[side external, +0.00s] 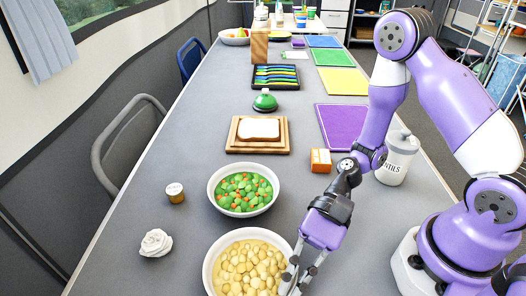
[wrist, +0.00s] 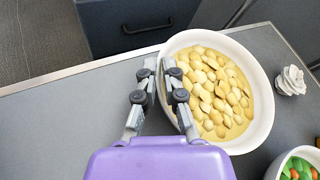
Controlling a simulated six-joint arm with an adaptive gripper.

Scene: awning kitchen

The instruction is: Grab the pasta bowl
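The pasta bowl (side external: 211,281) is a white bowl full of pale yellow pasta shells, at the bottom of the side view. It also shows in the wrist view (wrist: 258,132), to the right of my fingers. My gripper (side external: 294,284) is down at the bowl's right rim in the side view. In the wrist view my gripper's two fingers (wrist: 160,68) are a narrow gap apart at the rim, one on the outer side and one over the pasta. I cannot tell whether they press on the rim. The bowl looks upright, and the lowest part is cut off in the side view.
A white bowl of green and orange vegetables (side external: 243,194) stands just behind the pasta bowl. A white flower-like ornament (side external: 156,243) and a small jar (side external: 175,193) lie to the left. An orange box (side external: 320,161) and a white canister (side external: 397,160) stand near my arm.

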